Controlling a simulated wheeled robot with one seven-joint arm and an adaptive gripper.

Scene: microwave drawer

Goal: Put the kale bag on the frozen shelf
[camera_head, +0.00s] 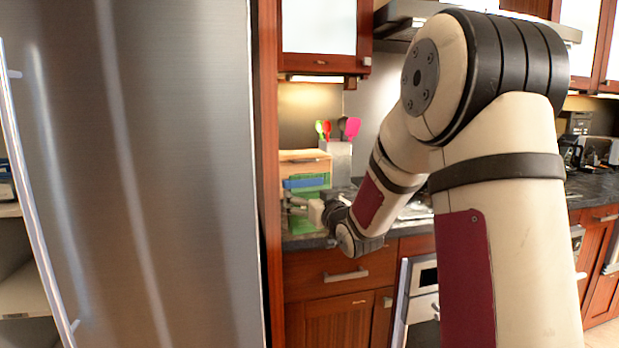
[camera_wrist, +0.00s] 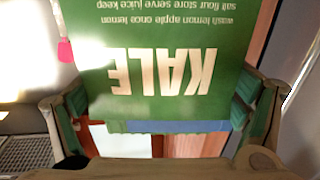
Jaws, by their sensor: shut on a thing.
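In the head view the bag's green side (camera_head: 303,224) shows partly behind my gripper (camera_head: 304,206), over the counter. The gripper and wrist hide part of it. At the far left, pale shelves (camera_head: 18,285) show in an open space beside the steel door; I cannot tell which is the frozen shelf.
The large steel fridge door (camera_head: 150,180) takes up the left side, with a long handle (camera_head: 35,220) at its edge. A wooden box (camera_head: 305,158) and a utensil holder (camera_head: 338,160) stand on the dark counter (camera_head: 590,187). Upper cabinets hang above.

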